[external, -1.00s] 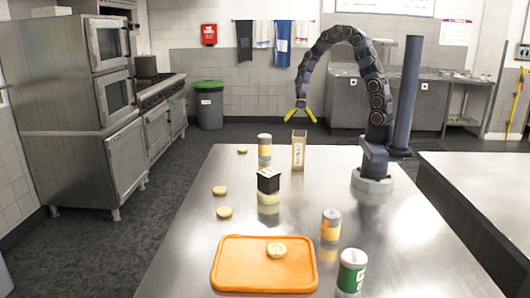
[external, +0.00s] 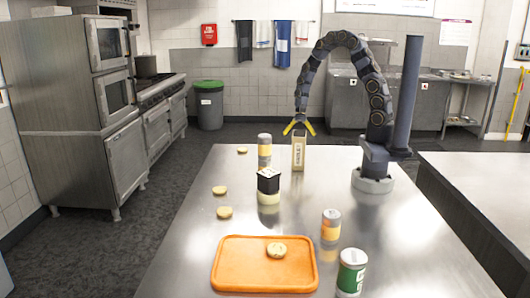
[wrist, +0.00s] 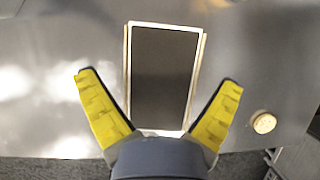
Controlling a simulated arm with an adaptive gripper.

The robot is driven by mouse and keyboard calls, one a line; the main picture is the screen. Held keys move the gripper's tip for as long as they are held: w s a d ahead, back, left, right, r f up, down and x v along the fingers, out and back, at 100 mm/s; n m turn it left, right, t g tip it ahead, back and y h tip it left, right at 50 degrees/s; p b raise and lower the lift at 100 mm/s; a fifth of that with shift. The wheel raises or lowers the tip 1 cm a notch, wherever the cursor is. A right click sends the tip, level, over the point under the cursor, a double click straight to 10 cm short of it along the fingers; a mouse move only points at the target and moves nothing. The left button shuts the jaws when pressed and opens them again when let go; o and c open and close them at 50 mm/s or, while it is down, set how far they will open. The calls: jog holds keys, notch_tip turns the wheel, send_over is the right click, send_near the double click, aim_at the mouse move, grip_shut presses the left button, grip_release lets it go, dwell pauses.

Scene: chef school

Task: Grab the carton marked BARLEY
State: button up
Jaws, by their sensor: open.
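The tall cream carton (external: 298,154) stands upright on the steel table, with dark lettering running up its front that is too small to read surely. My gripper (external: 299,131) is above and just behind its top, with its yellow fingers spread. In the wrist view the carton's dark top (wrist: 163,78) lies ahead of my open gripper (wrist: 160,100), roughly centred between the fingers. The fingertips are apart from its sides, and nothing is held.
A can (external: 264,150) stands close left of the carton. A black-topped item (external: 268,184) is nearer the camera. An orange tray (external: 230,262), an orange-labelled can (external: 331,227) and a green can (external: 352,272) are at the front.

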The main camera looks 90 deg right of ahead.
jog(key=shift+f, duration=0.15)
jog(key=c, duration=1.2)
